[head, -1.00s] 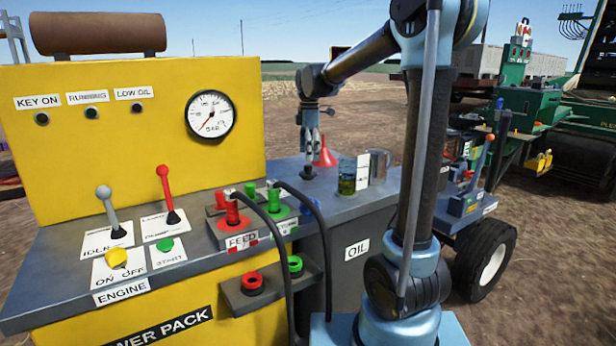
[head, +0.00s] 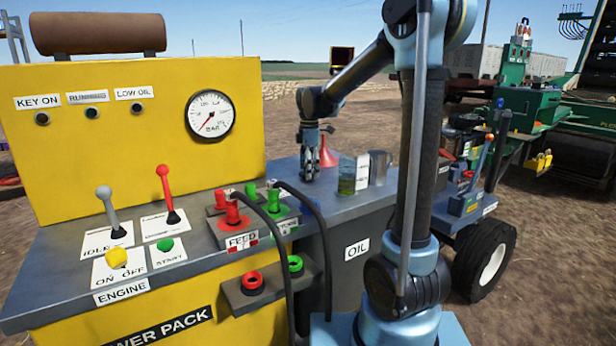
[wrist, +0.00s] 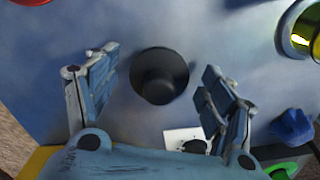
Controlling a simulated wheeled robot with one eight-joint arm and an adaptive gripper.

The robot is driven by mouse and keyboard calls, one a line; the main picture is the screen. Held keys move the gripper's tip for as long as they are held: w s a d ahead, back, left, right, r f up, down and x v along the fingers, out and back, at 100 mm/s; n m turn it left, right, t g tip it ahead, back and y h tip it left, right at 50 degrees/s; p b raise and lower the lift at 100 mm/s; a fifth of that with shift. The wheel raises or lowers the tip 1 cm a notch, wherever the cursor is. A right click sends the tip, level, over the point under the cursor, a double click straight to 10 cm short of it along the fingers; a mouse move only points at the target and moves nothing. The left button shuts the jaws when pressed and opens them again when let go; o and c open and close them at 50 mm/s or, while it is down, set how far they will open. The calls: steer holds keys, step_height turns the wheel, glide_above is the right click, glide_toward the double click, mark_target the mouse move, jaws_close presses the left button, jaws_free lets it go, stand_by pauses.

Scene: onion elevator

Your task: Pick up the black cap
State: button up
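The black cap (wrist: 160,76) sits on the blue-grey top of the oil box in the wrist view, round with a raised middle. My gripper (wrist: 157,70) is open, with one finger to the left of the cap and one to the right, and a visible gap on each side. In the head view my gripper (head: 310,172) points down close above the box top (head: 325,202), and the cap is hidden behind its fingers. I cannot tell how far the fingertips reach down beside the cap.
A red funnel (head: 328,158), a jar of greenish oil (head: 347,180) and a metal mug (head: 380,166) stand close to my gripper on the right. Black hoses (head: 318,225) and red and green couplings stand on the left. The yellow panel (head: 90,150) rises farther left.

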steer(key=c, duration=0.8)
